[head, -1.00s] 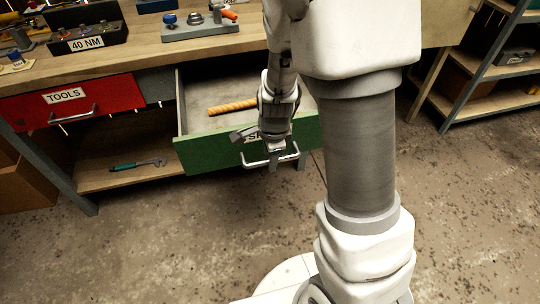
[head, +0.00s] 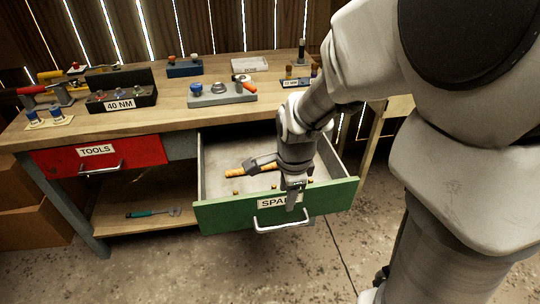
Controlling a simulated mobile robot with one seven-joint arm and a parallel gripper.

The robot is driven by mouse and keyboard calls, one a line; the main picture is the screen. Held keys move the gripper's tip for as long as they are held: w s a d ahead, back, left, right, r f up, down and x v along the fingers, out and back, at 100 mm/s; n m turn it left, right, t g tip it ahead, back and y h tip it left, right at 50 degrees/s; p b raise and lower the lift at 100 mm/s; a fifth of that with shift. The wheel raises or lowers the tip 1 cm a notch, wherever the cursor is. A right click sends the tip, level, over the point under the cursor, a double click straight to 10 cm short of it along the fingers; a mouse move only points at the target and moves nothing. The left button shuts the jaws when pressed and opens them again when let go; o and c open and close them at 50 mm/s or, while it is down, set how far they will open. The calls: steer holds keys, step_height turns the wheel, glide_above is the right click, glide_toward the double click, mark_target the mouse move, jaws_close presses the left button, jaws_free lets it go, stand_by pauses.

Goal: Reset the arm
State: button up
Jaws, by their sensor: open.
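My gripper (head: 272,186) is open and empty at the end of my arm, in the head view. Its two fingers are spread, one toward the left over the drawer's inside and one down in front of the drawer's front panel. The green drawer (head: 228,213), with a label partly hidden by my gripper, stands pulled open. Its metal handle (head: 283,226) is just below my gripper, with no visible grip on it. I cannot tell whether a finger touches the panel.
An orange rod (head: 234,174) and small brass-coloured pieces lie in the drawer. The red TOOLS drawer (head: 135,154) is shut. The workbench (head: 180,112) carries a 40 NM tray (head: 120,90) and other fixtures. A wrench (head: 150,213) lies on the lower shelf.

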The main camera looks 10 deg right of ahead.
steer(key=shift+r, duration=0.15)
steer(key=s+r+n+t+p, duration=0.1)
steer(key=s+r+n+p, duration=0.4)
steer(key=r+n, duration=0.4)
steer(key=s+r+n+t+p, duration=0.2)
steer(key=s+r+n+p, duration=0.3)
steer(key=r, duration=1)
steer(key=s+n, duration=0.2)
steer(key=n, duration=0.2)
steer(key=shift+s+d+r, duration=0.4)
